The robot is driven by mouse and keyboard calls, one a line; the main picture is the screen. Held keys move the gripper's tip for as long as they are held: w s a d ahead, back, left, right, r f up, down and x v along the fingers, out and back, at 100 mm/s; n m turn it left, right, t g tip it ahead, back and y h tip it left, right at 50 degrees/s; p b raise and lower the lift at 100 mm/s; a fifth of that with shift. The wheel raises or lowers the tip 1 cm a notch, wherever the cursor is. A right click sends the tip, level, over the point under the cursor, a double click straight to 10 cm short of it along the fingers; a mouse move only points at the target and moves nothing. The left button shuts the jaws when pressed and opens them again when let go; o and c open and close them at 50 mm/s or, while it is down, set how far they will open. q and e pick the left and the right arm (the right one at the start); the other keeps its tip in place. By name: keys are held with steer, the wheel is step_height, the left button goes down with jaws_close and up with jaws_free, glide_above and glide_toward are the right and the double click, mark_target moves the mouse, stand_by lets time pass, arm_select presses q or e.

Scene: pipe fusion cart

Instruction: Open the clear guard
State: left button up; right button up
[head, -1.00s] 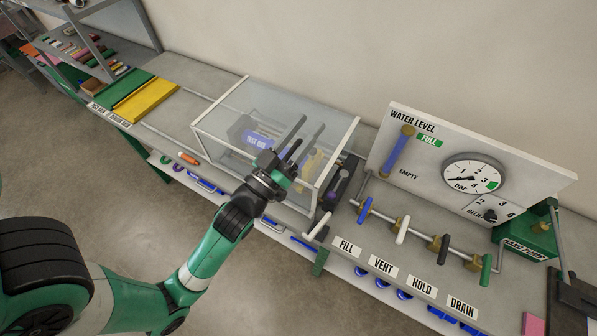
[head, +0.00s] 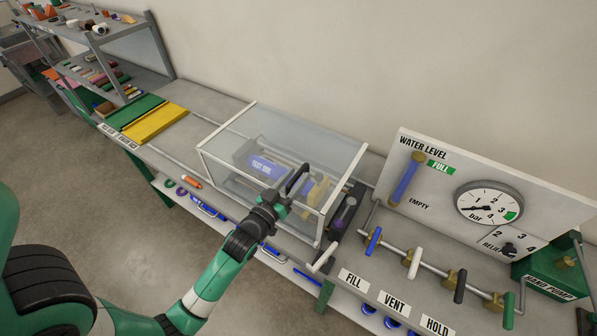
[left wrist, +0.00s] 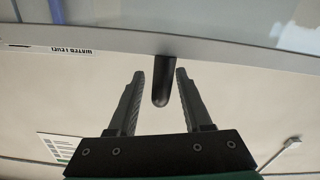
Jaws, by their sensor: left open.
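The clear guard (head: 310,143) is a see-through box with a white frame on the bench, and it stands closed over a blue labelled block (head: 262,167) and yellow parts. My left gripper (head: 297,180) is at the guard's front side, near its right end. In the left wrist view, the open fingers of my left gripper (left wrist: 160,76) stand on both sides of a dark, round-ended handle (left wrist: 161,88) that sticks out from the guard's pale frame edge (left wrist: 215,50). A gap shows on each side of the handle. My right gripper is not in view.
Right of the guard stand a panel with a gauge (head: 488,202) and a row of valve levers, one of them blue (head: 374,241). An orange item (head: 191,183) lies near the bench's front edge.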

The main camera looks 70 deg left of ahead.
arm_select(q)
steer(key=shift+x, duration=0.9)
jaws_close()
stand_by(0.8)
